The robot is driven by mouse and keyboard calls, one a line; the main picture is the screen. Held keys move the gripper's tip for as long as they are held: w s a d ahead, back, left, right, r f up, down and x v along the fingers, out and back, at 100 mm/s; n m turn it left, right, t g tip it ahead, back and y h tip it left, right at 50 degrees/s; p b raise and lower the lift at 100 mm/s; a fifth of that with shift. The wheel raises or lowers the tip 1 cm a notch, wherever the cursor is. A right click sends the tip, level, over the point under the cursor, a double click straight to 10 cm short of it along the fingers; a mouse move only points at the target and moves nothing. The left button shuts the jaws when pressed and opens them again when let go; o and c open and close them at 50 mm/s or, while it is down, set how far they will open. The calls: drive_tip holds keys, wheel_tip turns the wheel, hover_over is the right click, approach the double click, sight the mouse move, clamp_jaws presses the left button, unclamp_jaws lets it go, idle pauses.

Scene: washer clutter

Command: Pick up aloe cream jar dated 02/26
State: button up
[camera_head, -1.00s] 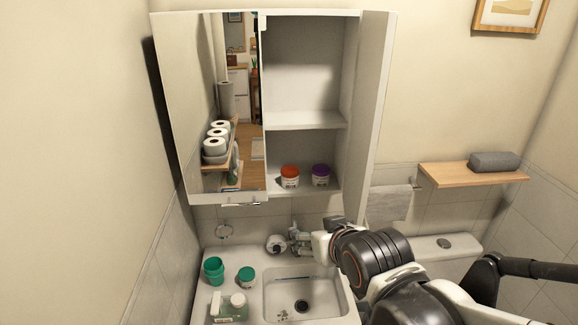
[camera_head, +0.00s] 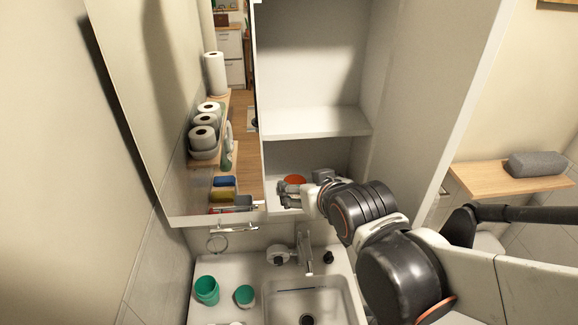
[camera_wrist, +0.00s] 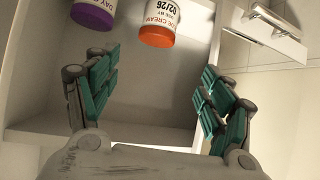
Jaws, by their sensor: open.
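The jar with the orange lid (camera_wrist: 157,38) stands in the lower compartment of the open mirror cabinet. In the wrist view its white label shows part of the word before "CREAM" and the date 02/26. The orange lid also shows in the head view (camera_head: 295,180), partly covered by my gripper. My gripper (camera_wrist: 158,78) is open and empty. Its green-padded fingers point into the compartment, with the jar ahead between their lines and apart from them. A purple-lidded jar (camera_wrist: 95,14) stands beside it at the upper left of the wrist view, cut off by the frame edge.
The cabinet's shelf (camera_head: 315,122) is above my gripper, and its open door (camera_head: 440,100) is to the right. A sink (camera_head: 312,298), faucet (camera_head: 304,250), green cup (camera_head: 206,290) and green-lidded jar (camera_head: 244,296) are below. A wooden shelf (camera_head: 490,178) is at right.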

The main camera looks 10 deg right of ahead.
sight(295, 181)
drive_tip(key=b+x, duration=0.1)
drive_tip(key=x, duration=0.7)
drive_tip(key=shift+w+f+b, duration=0.1)
drive_tip(key=shift+b, duration=0.2)
drive_tip(key=shift+w+d+f, duration=0.1)
drive_tip(key=shift+w+f, duration=1.35)
drive_tip(key=shift+w, duration=0.05)
drive_tip(key=shift+w+f+b, duration=0.3)
drive_tip(key=shift+w+f, duration=0.1)
drive_tip(key=shift+w, duration=0.1)
drive_tip(key=c, duration=1.2)
